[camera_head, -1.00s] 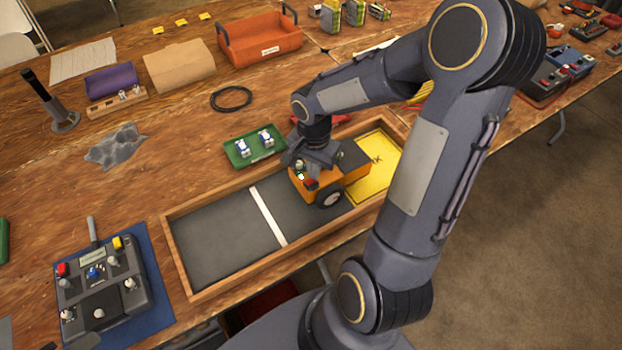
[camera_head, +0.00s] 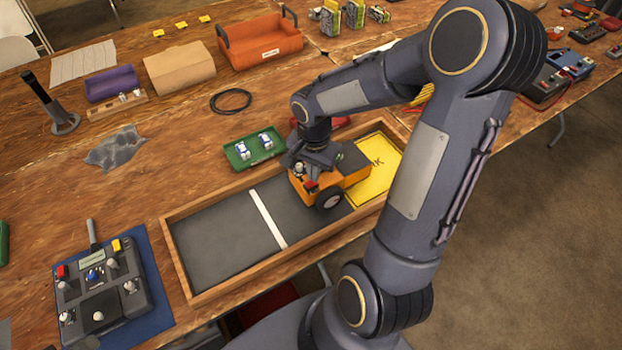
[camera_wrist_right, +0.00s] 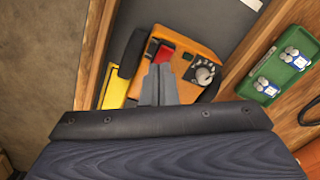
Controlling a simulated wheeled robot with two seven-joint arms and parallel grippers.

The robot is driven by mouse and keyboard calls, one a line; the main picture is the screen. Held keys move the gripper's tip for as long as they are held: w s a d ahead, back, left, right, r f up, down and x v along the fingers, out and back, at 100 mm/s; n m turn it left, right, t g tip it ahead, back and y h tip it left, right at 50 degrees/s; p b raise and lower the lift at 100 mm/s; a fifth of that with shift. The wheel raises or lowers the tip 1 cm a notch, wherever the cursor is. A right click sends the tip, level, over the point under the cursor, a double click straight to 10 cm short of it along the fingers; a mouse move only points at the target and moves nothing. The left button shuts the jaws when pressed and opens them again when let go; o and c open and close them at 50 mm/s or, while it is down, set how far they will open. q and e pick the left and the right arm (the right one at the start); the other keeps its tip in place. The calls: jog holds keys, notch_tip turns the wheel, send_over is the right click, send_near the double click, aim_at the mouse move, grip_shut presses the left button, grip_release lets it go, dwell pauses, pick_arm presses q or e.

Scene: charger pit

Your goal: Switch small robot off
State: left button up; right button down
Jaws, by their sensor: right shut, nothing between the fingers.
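The small robot (camera_head: 342,188) is an orange box with dark wheels. It stands in the wooden-framed pit, at the edge of the yellow pad (camera_head: 379,168). In the right wrist view its orange top (camera_wrist_right: 186,88) carries a red switch (camera_wrist_right: 163,50) in a dark slot and a silver knob (camera_wrist_right: 203,73) with a dial. My right gripper (camera_wrist_right: 158,72) is shut and empty, pointing down with its fingertips just by the red switch. I cannot tell whether they touch it. In the head view my right gripper (camera_head: 310,163) hides part of the robot's top. My left gripper is not in view.
The wooden frame (camera_head: 235,283) surrounds the pit, whose dark floor (camera_head: 215,243) has a white line. A green tray (camera_head: 254,158) with two small blue-white parts sits behind it. A control box (camera_head: 105,290) stands front left. My right arm crosses the right side.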

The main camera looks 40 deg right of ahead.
jog(key=shift+r+p, duration=1.85)
jog(key=shift+r, duration=1.1)
jog(key=s+a+r+n+t+y, duration=0.3)
jog(key=s+a+r+n+t, duration=0.2)
jog(key=s+a+r+n, duration=0.5)
jog(key=s+r+n, duration=0.1)
jog(key=s, duration=0.2)
jog(key=shift+s+a+n+t+y, duration=0.15)
jog(key=shift+n+t+y, duration=0.15)
jog(key=shift+y, duration=0.1)
